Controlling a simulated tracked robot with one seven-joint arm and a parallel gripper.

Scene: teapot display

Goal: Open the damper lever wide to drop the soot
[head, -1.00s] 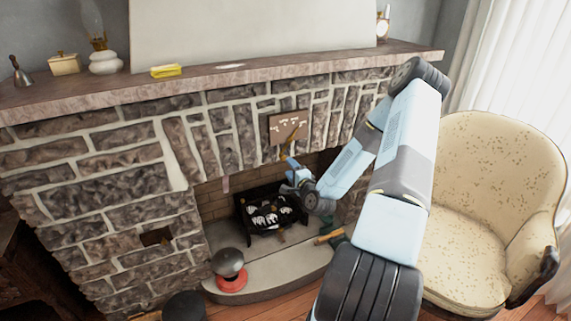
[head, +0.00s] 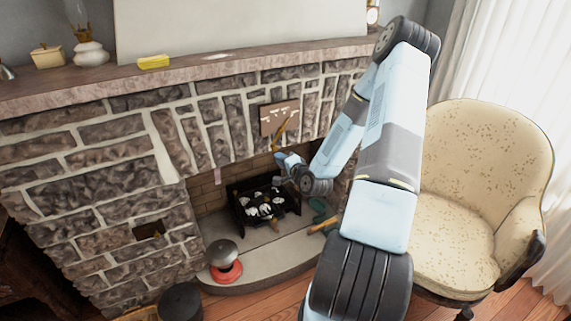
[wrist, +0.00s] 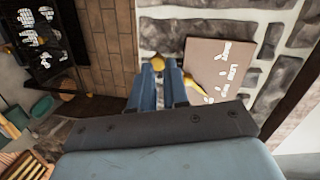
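The damper lever (head: 282,128) is a yellow brass handle slanting across the brown plaque (head: 268,118) above the firebox opening. In the wrist view the lever's knob (wrist: 158,63) shows at the tips of my fingers, and its shaft (wrist: 193,84) runs behind the right finger towards the plaque. My gripper (head: 277,156) is at the lever's lower end. In the wrist view its two blue fingers (wrist: 158,76) stand close together with the knob filling the narrow gap, so it looks shut on the lever. No falling soot shows.
Below is the black grate (head: 236,212) with black and white lumps. A red-based dome-topped object (head: 224,266) stands on the hearth, with green and wooden items (head: 321,224) at its right. The stone surround is close by; a cream armchair (head: 455,215) stands right.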

